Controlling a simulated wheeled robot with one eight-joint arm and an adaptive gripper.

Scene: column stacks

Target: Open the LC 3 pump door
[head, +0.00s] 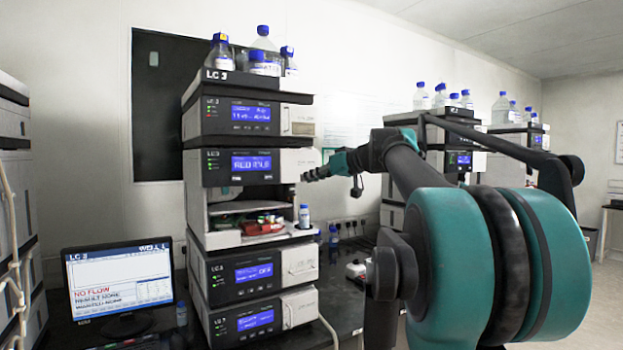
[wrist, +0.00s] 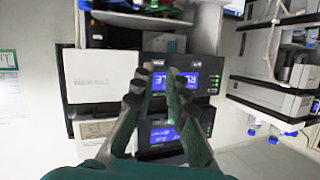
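The LC 3 stack (head: 245,77) stands in the middle of the head view, its modules bearing blue displays and pale right-hand front panels. I cannot tell by label which module is the pump. The second module from the top (head: 240,166) has a pale panel (head: 298,160) that looks closed; in the upside-down wrist view this panel (wrist: 100,77) is left of the display. My gripper (head: 312,174) is near that panel's right edge in the head view. In the wrist view my gripper (wrist: 160,76) is open by a narrow gap, empty, in front of the second module.
An open bay (head: 240,205) with red and green parts lies under the second module. Bottles (head: 262,55) stand on top. A monitor (head: 118,283) reading NO FLOW sits at the left on the dark bench. Another stack (head: 462,160) stands behind my arm.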

